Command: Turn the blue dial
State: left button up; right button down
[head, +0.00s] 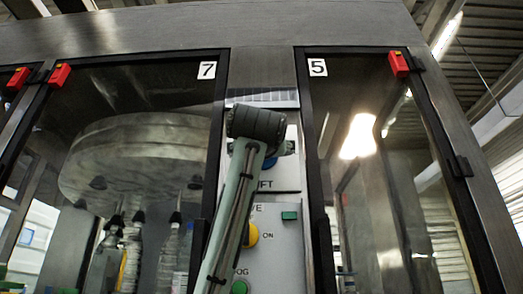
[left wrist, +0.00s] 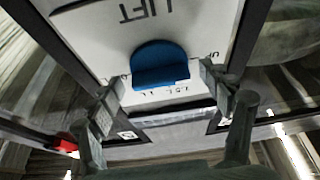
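The blue dial (left wrist: 160,64) is a round knob with a flat, straight edge. It sits on a white panel (left wrist: 105,45) marked LIFT. In the left wrist view the open fingers of my left gripper (left wrist: 162,82) stand on either side of the dial, with a visible space between each finger and it. In the head view my left arm crosses the panel and hides most of the dial; a small blue part (head: 269,162) shows beside the arm. The fingers are hard to make out there. My right gripper is in neither view.
Below the LIFT plate are a yellow knob (head: 251,235) marked ON, a green rectangular piece (head: 290,215) and a green button (head: 239,287). Framed glass doors numbered 7 (head: 207,70) and 5 (head: 317,67) flank the panel. Red latches (head: 60,75) sit on the frames.

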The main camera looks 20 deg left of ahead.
pick_arm(q)
jog(key=shift+s, duration=0.1)
jog(key=v, duration=1.2)
dwell(0.4)
